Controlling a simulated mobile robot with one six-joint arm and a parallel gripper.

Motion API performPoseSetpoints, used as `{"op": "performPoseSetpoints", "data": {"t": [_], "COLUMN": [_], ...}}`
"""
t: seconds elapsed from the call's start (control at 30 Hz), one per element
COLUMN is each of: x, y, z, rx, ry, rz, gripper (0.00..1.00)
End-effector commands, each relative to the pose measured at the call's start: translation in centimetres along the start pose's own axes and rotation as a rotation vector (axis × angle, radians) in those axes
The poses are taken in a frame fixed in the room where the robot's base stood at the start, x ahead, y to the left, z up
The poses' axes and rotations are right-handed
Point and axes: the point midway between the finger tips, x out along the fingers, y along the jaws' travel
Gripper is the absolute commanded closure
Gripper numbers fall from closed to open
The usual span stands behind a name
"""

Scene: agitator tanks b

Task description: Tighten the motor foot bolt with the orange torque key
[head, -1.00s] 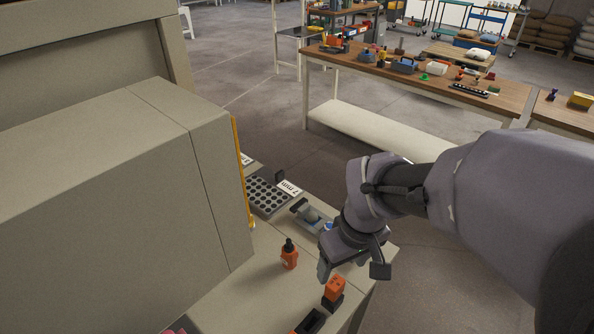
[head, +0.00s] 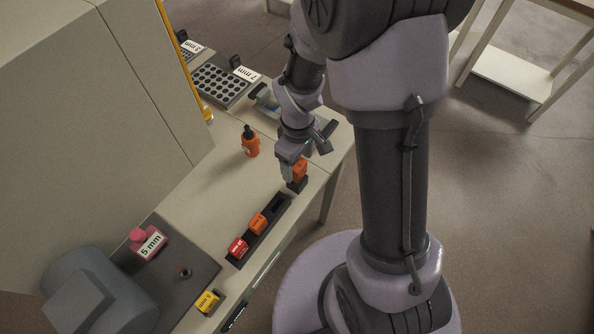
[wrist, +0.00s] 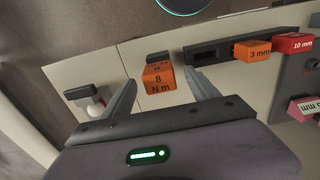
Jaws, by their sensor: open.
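The orange torque key (head: 300,171) is a block-shaped piece standing in a small dark holder near the bench's right edge. In the wrist view it (wrist: 158,79) reads "8 N m" and appears between my fingers. My gripper (head: 288,168) is open right beside the key; its fingers (wrist: 163,92) show left and right of it, with no clear contact. The grey motor (head: 98,300) sits at the lower left on a dark plate. A small dark bolt-like part (head: 184,272) stands on this plate, beside a pink block (head: 148,243) labelled "5 mm".
A dark rack (head: 276,212) beside the torque key holds an orange "3 mm" key (wrist: 252,51) and a red "10 mm" key (wrist: 292,43). An orange bottle (head: 250,143) stands left of my gripper. A perforated tray (head: 222,84) lies behind. A beige cabinet (head: 90,110) blocks the left.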

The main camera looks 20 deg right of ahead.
Motion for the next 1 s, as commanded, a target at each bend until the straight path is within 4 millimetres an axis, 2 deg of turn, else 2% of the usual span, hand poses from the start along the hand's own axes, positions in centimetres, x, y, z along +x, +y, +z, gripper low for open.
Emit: {"op": "performPoseSetpoints", "data": {"t": [0.1, 0.2, 0.4, 0.7, 0.77, 1.0], "x": [2.8, 4.5, 4.3, 4.3, 4.3, 4.0], "y": [0.0, 0.1, 0.1, 0.1, 0.1, 0.1], "z": [-0.2, -0.2, -0.2, -0.2, -0.2, -0.2], "rx": [0.000, 0.000, 0.000, 0.000, 0.001, 0.000], "ry": [-0.002, 0.000, 0.001, 0.001, 0.001, 0.002], "rz": [-0.002, -0.001, 0.001, 0.000, 0.000, 0.001], "gripper": [0.31, 0.31, 0.31, 0.90, 1.00, 1.00]}}
